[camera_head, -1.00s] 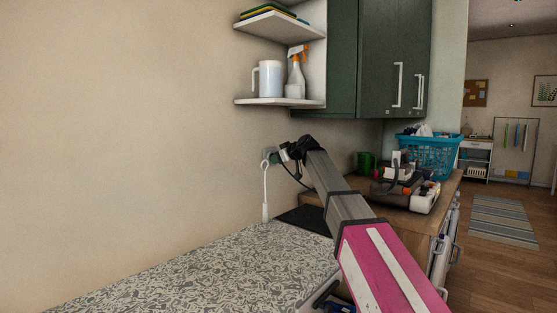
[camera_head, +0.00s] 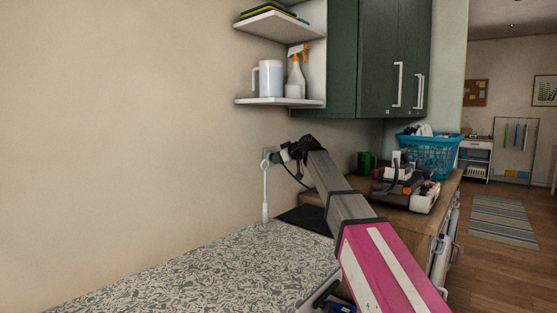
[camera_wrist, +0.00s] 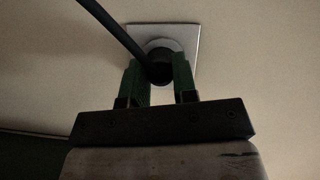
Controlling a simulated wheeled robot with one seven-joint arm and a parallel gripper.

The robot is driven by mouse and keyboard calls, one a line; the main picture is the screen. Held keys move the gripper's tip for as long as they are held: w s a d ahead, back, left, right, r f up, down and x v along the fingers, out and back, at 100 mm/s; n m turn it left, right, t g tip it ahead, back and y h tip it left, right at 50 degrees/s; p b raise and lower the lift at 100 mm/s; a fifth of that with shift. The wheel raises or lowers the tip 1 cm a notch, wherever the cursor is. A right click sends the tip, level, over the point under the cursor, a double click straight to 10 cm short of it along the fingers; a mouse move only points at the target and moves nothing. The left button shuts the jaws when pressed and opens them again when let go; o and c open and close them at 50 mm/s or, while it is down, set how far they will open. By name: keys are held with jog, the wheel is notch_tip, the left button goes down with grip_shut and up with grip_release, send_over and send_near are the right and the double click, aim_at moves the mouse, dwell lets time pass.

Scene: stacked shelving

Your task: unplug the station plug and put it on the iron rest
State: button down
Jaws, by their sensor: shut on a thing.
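My gripper (camera_wrist: 160,80) has its green fingers shut on the dark station plug (camera_wrist: 159,68) in the wrist view. The plug sits in front of a pale wall socket plate (camera_wrist: 192,40), at its round socket; I cannot tell whether it is fully seated. A dark cord runs from the plug to the upper left. In the head view my gripper (camera_head: 282,156) is at the wall by the socket plate (camera_head: 268,153), and the plug is hidden there. The iron rest is the dark mat (camera_head: 303,220) at the far end of the patterned board, or I cannot identify it surely.
The patterned ironing board (camera_head: 200,270) is clear. A steam station (camera_head: 415,192), a green mug (camera_head: 366,161) and a teal basket (camera_head: 428,155) stand on the wooden counter. A shelf (camera_head: 280,102) is above.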

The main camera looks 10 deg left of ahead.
jog(key=shift+s+d, duration=0.25)
jog(key=shift+d, duration=0.15)
dwell(0.5)
jog(key=shift+s+d, duration=0.35)
jog(key=shift+d, duration=0.25)
jog(key=shift+r, duration=0.1)
